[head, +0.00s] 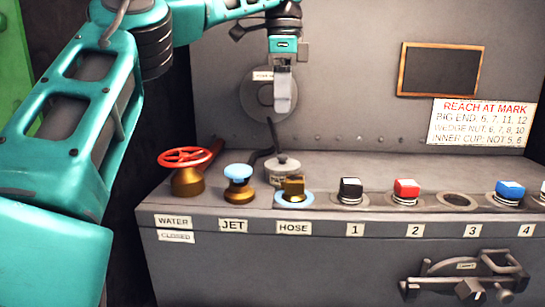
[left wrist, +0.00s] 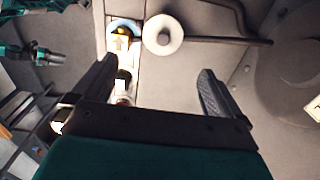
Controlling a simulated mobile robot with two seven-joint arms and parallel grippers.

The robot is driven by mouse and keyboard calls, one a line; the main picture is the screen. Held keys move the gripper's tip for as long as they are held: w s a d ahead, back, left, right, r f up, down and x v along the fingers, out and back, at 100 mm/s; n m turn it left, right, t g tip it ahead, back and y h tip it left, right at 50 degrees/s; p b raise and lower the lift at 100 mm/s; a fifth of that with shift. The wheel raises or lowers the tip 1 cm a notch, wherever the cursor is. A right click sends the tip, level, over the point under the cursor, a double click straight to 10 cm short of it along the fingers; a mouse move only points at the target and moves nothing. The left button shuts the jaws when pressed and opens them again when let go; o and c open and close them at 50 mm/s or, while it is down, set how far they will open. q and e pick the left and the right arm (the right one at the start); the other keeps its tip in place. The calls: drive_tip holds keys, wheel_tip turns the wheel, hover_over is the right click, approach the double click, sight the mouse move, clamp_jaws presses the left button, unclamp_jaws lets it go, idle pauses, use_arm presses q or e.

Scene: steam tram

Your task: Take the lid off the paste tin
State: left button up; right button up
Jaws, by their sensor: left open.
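What looks like the paste tin (head: 281,176) is a small round grey pot with a label too small to read. It stands on the ledge behind the hose knob. Its pale lid (head: 283,163) with a centre knob is on it; from above, the lid (left wrist: 163,35) is a pale disc. My left gripper (head: 283,106) points down above the tin, apart from it. In the left wrist view its fingers (left wrist: 160,78) are wide apart and empty, with the lid beyond them. A teal and dark part (left wrist: 42,57), seemingly my right gripper, shows at the left wrist view's edge; its jaws are unclear.
A dark rod (head: 272,134) rises close behind the tin. The hose knob (head: 294,189), jet knob (head: 238,184) and red water wheel (head: 188,159) stand nearby. Coloured buttons (head: 406,190) line the front to the right. A round plate (head: 256,100) is on the back wall.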

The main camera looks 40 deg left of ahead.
use_arm(q)
hover_over(283, 155)
drive_tip(key=f, duration=0.7)
drive_tip(key=shift+s+d+f, duration=0.1)
drive_tip(key=shift+s+f, duration=0.1)
drive_tip(key=shift+f, duration=0.15)
wheel_tip(283, 155, down, 5)
drive_tip(key=shift+w+r, duration=0.1)
drive_tip(key=shift+w, duration=0.05)
drive_tip(key=shift+c, duration=0.5)
drive_tip(key=c, duration=0.7)
